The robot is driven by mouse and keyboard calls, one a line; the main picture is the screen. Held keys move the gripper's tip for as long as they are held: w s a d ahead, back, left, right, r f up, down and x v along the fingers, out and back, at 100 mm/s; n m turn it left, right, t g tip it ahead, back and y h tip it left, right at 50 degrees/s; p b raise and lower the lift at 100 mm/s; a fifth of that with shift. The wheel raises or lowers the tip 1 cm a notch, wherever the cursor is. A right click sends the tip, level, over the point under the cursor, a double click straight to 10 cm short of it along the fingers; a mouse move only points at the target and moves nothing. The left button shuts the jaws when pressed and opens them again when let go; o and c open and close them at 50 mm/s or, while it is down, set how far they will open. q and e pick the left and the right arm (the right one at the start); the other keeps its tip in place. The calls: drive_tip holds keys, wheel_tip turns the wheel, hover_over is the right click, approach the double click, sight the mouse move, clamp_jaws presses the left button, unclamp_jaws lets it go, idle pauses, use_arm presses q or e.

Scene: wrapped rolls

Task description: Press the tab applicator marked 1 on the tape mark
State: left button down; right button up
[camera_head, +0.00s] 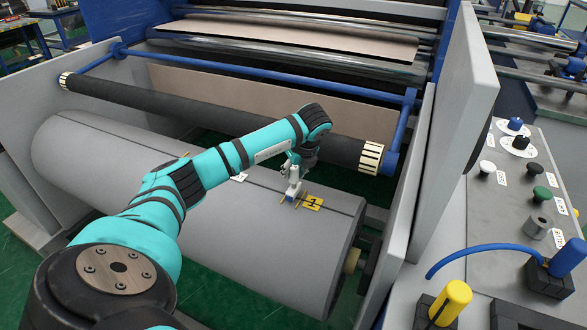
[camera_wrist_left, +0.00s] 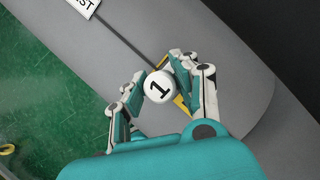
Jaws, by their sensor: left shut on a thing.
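My left gripper (camera_head: 293,178) is low over the front right part of the large grey roll (camera_head: 240,230). In the left wrist view its two fingers (camera_wrist_left: 157,88) close around the white tab applicator (camera_wrist_left: 160,87), whose round top carries a black 1. In the head view, the white applicator body (camera_head: 293,188) shows below the fingers. Yellow tape marks (camera_head: 313,203) lie on the roll along its dark seam line, just right of the applicator; yellow also shows beside it in the left wrist view (camera_wrist_left: 183,106). I cannot tell whether the applicator's underside touches the roll. My right gripper is out of view.
A dark bar (camera_head: 220,122) with a cream-striped end runs behind the roll. A grey side plate (camera_head: 445,140) stands to the right.

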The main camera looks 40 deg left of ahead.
use_arm(q)
drive_tip(key=shift+r, duration=0.1)
idle(0.4)
drive_tip(key=shift+f+b, duration=0.6)
drive_tip(key=shift+f, duration=0.3)
idle(1.1)
drive_tip(key=shift+r+p, duration=0.7)
drive_tip(key=shift+r, duration=0.25)
drive_tip(key=shift+r+p, duration=1.95)
drive_tip(key=shift+r, duration=1.2)
drive_tip(key=shift+f, duration=0.1)
